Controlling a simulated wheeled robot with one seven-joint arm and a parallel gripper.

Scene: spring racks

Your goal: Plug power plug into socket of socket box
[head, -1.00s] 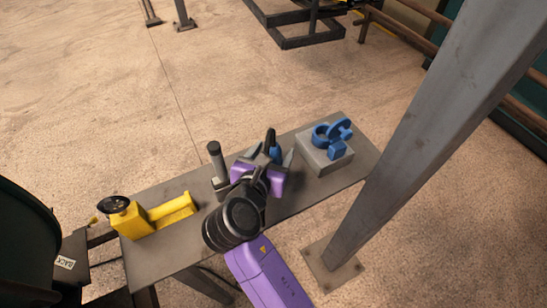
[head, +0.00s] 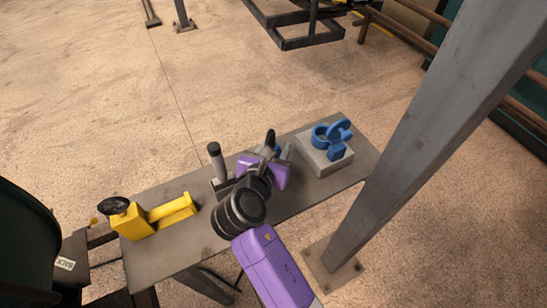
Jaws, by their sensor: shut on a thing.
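The socket box (head: 318,163) is a grey block at the right end of the table. Its blue socket (head: 323,133) faces up, with a blue lid standing open beside it. My purple gripper (head: 272,153) is over the table, just left of the socket box and apart from it. It is shut on the power plug (head: 270,139), whose dark upper part sticks up between the fingers. A little blue shows at the fingers, but most of the plug is hidden by my gripper and wrist.
The grey table (head: 180,250) carries a yellow tool (head: 168,214) at its left end and a grey upright handle (head: 216,160) close left of my gripper. A thick steel post (head: 430,140) rises just right of the table.

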